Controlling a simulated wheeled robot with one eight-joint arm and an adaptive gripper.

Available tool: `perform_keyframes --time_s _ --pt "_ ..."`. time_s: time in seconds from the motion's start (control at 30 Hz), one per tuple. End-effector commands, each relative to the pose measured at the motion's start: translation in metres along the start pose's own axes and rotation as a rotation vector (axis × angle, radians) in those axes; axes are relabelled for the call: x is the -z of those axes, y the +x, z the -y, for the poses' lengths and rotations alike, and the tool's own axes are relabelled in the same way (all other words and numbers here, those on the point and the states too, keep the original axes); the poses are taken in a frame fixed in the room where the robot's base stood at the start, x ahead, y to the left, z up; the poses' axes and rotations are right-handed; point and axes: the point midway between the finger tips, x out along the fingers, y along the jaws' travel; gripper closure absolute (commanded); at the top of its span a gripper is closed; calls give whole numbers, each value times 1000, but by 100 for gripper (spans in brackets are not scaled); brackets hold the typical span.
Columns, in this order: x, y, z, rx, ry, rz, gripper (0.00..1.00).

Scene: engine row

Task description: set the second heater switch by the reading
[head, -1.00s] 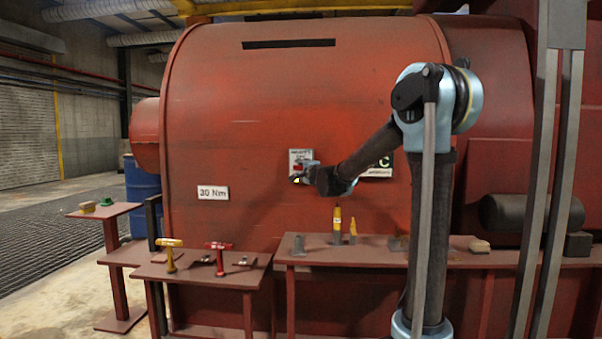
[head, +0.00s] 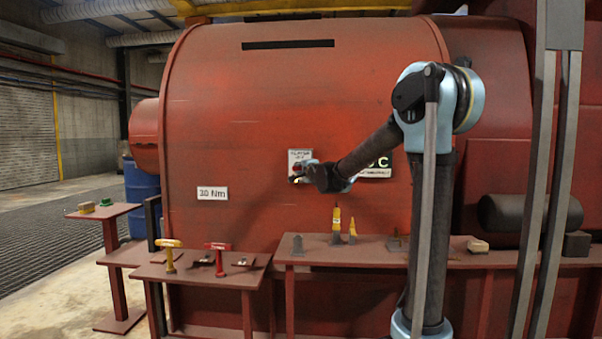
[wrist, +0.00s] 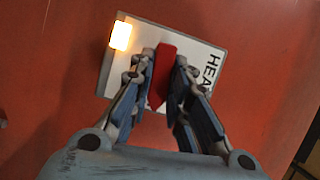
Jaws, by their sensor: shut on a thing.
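The heater switch panel (head: 298,157) is a small white plate on the red tank wall, with lettering along its top. In the wrist view the plate (wrist: 205,48) shows "HEA", cut off by my finger, and a glowing yellow-white lamp (wrist: 121,36) at its upper left. A red switch handle (wrist: 163,75) stands between my fingers. My gripper (wrist: 160,80) is shut on this handle; it also shows at the panel in the head view (head: 299,178). A white reading sign (head: 376,168) ending in "C" is partly hidden behind my arm, so its number cannot be read.
A "30 Nm" sign (head: 213,193) is on the tank to the left. Below, a red bench (head: 350,257) holds upright yellow and grey pieces. A lower table (head: 215,280) holds yellow and red T-handled tools. Blue drum (head: 142,200) stands at left.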

Motion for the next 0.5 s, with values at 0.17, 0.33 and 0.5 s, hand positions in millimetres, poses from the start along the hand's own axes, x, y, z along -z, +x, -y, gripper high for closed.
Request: perform_keyframes --time_s 0.17,0.33,0.5 --pt "0 1 0 -55 -122 -4 100" --pt "-1 1 1 -116 -270 -4 100" --pt "-3 1 2 -179 -421 -4 100"
